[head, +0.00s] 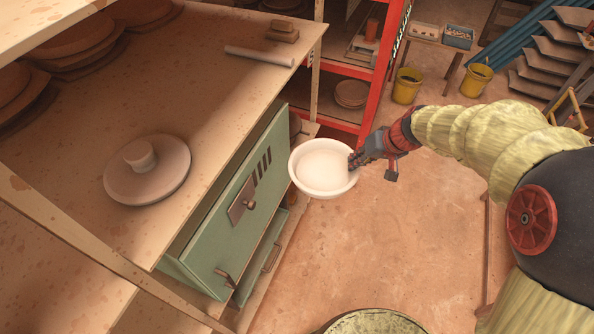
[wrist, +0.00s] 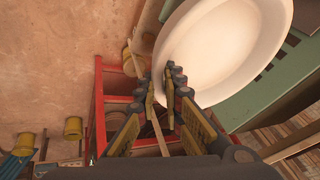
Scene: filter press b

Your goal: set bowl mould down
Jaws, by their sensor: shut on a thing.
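The bowl mould (head: 323,168) is a white round bowl with its hollow side up in the head view. It is held in the air over the floor, to the right of the green cabinet. My gripper (head: 356,160) is shut on the right side of its rim. In the wrist view the bowl mould (wrist: 222,45) fills the upper right, and the fingers of my gripper (wrist: 165,100) pinch its near edge. The fingers hide a small part of the rim.
A wooden table (head: 215,140) at left carries a round lidded disc (head: 147,170) and a roller (head: 258,56). A green cabinet (head: 225,215) stands below its edge. A red shelf (head: 375,80) stands behind the bowl. Yellow buckets (head: 407,85) stand at the back. Floor at centre right is clear.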

